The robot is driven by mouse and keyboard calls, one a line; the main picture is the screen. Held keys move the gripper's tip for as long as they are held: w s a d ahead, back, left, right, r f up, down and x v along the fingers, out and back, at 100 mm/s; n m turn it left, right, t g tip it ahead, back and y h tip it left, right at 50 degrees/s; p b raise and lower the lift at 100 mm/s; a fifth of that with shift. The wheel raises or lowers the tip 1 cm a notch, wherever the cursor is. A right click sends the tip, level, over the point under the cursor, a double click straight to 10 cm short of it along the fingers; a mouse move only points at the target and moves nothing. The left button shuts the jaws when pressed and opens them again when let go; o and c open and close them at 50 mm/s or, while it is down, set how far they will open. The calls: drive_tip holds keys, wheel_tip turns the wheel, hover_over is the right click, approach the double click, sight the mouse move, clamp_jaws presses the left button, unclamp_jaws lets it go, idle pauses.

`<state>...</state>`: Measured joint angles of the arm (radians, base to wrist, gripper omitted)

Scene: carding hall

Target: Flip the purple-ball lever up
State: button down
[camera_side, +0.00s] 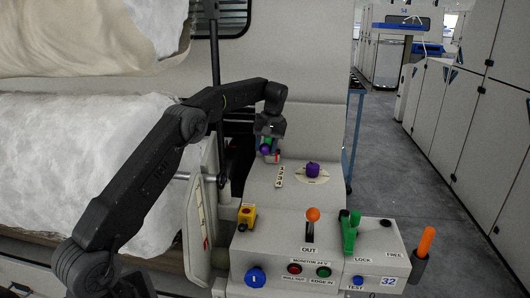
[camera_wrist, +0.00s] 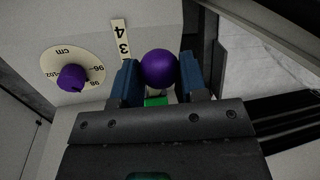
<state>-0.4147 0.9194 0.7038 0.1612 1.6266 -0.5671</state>
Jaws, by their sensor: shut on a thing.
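The purple ball (camera_wrist: 159,69) of the lever sits between the two blue fingers of my gripper (camera_wrist: 160,80) in the wrist view, and the fingers are shut on it. A bit of green (camera_wrist: 156,101) shows just below the ball, between the fingers. In the side view the purple ball (camera_side: 265,149) shows small at my gripper (camera_side: 268,152), at the upper left of the sloped panel (camera_side: 262,190). Most of the lever's shaft and its pivot are hidden by my gripper, so its tilt is hard to tell.
A purple knob (camera_side: 312,170) on a round dial stands right of my gripper. In front are an orange-ball lever (camera_side: 313,215), a green lever (camera_side: 350,232), a yellow switch box (camera_side: 247,215) and several push buttons. An orange handle (camera_side: 426,242) stands at the right. White fibre (camera_side: 85,170) lies left.

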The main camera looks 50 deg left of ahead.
drive_tip(key=shift+w+a+r, duration=0.1)
drive_tip(key=shift+a, duration=0.15)
drive_tip(key=c, duration=1)
unclamp_jaws()
drive_tip(key=shift+c, duration=0.2)
drive_tip(key=o, duration=0.4)
drive_tip(key=shift+d, duration=0.1)
drive_tip(key=shift+c, duration=0.2)
